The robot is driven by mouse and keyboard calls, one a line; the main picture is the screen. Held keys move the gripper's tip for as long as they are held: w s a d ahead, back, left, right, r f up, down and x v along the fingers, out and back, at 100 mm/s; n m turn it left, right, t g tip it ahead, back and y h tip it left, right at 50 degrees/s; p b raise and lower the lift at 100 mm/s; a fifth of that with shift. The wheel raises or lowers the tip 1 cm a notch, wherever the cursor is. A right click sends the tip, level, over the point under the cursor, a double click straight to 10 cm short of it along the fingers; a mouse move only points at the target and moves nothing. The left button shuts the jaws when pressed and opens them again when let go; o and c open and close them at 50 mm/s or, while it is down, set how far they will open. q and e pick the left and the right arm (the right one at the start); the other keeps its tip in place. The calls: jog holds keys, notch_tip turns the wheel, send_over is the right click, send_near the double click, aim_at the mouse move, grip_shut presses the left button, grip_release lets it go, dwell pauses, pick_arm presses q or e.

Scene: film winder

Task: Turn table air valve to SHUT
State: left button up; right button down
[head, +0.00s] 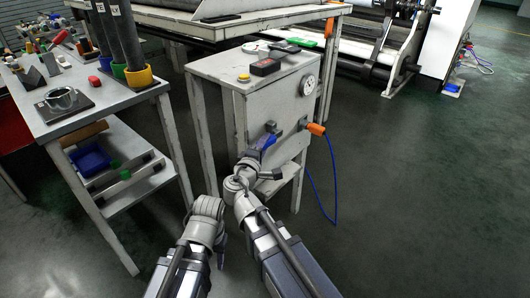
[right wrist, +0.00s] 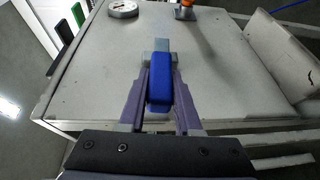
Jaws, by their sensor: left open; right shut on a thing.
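The air valve's blue handle (head: 268,142) is on the front of the grey cabinet (head: 280,100). My right gripper (head: 262,153) is at the handle. In the right wrist view, the blue handle (right wrist: 159,92) lies between the two purple-grey fingers, which are shut on it, and the grey valve body (right wrist: 161,47) shows just beyond. The fingers partly hide the handle in the head view. I cannot read any OPEN or SHUT marking. My left gripper (head: 222,243) is open and low at the left, apart from the cabinet; its fingers are barely visible.
An orange connector (head: 317,129) with a hanging blue hose (head: 335,190) is right of the valve. A round gauge (head: 308,86) is above it. A workbench (head: 125,103) with tools and rolls stands at the left. The floor at the right is clear.

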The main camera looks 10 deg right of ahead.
pick_arm(q)
jog(key=shift+f+b, duration=0.9)
jog(key=shift+f, duration=0.4)
pick_arm(e)
jog(key=shift+d+f+t+h, duration=0.1)
jog(key=shift+f+t+h, duration=0.2)
jog(key=shift+f+t, duration=0.1)
jog(key=c, duration=0.6)
grip_release()
pick_arm(q)
jog(key=shift+d, duration=0.1)
pick_arm(e)
jog(key=shift+s, duration=0.1)
